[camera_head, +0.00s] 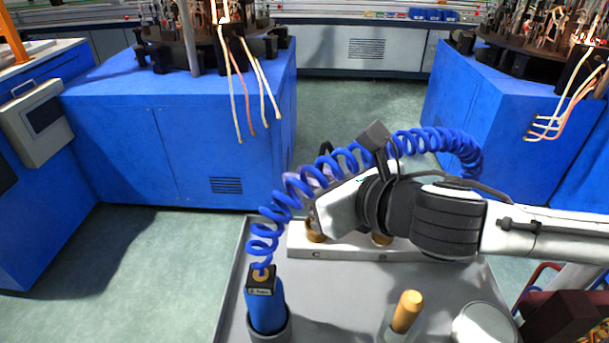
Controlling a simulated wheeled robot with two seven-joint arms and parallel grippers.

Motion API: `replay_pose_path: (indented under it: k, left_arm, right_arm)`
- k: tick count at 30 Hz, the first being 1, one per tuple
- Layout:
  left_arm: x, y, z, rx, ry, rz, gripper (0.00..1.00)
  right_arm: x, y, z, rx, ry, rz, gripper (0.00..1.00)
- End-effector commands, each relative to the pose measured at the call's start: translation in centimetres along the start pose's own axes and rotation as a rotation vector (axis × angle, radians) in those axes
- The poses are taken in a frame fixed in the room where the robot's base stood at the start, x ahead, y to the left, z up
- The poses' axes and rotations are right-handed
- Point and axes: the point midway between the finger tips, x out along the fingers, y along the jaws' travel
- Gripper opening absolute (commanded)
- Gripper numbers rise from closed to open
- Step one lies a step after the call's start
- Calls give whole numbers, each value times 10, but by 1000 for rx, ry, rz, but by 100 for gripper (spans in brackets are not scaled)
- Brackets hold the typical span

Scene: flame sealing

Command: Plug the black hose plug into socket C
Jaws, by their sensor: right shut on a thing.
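A white socket strip (345,252) lies on the grey tray top, with letters C and B on its front face. The brass socket above the letter C (315,236) shows just below my right gripper (314,214). My right gripper comes in from the right and is over the C end of the strip. Its fingers are mostly hidden by its own white body, and the plug in them cannot be seen clearly. A short black hose arc (325,150) rises behind the gripper. Whether the plug touches socket C cannot be told. My left gripper is not in view.
A blue torch-like tool (266,305) stands in a grey holder; its coiled blue hose (290,190) arches behind my right arm. A brass-topped piece (407,311) and a round white-topped container (483,325) stand at the front right. The tray (330,300) is clear between them.

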Motion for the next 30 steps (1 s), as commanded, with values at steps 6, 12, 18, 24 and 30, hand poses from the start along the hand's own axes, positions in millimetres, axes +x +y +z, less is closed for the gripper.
replay_pose_path:
  k: [6,12,18,24,30]
  left_arm:
    - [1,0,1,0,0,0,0]
    - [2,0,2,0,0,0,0]
    - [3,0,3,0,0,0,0]
    - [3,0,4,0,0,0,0]
    - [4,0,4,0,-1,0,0]
  right_arm:
    - [1,0,-3,-1,-1,0,0]
    - [2,0,-6,-1,-1,0,0]
    - [4,0,-8,0,-1,0,0]
    - [5,0,-11,0,-1,0,0]
    - [6,0,-13,-1,-1,0,20]
